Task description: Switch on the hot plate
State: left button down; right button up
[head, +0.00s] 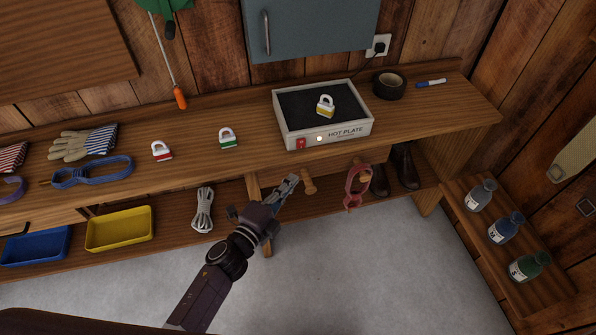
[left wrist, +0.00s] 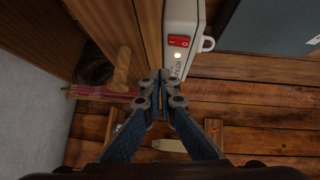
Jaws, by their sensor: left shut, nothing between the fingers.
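The hot plate (head: 284,128) is a white box with a dark top on the wooden bench. Its front has a red switch (head: 300,143) and a pale bright indicator light (head: 319,138). A yellow padlock (head: 325,110) rests on its top. My left gripper (head: 292,181) is shut and empty, below and in front of the bench edge, apart from the switch. In the left wrist view, the red switch (left wrist: 179,41) and light (left wrist: 178,55) are just beyond the closed fingertips (left wrist: 160,78). My right gripper is in neither view.
Red (head: 161,153) and green (head: 228,141) padlocks stand left of the hot plate on the bench (head: 250,172). Black tape (head: 389,85) is at its right. A wooden peg (head: 308,186) and red strap (head: 355,187) are under the bench edge. A blue-grey cabinet (head: 312,25) hangs above.

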pick_arm(q)
jog(key=v, duration=0.4)
jog(key=shift+s+d+f, duration=0.1)
jog(key=shift+s+f, duration=0.1)
jog(key=shift+f, duration=0.05)
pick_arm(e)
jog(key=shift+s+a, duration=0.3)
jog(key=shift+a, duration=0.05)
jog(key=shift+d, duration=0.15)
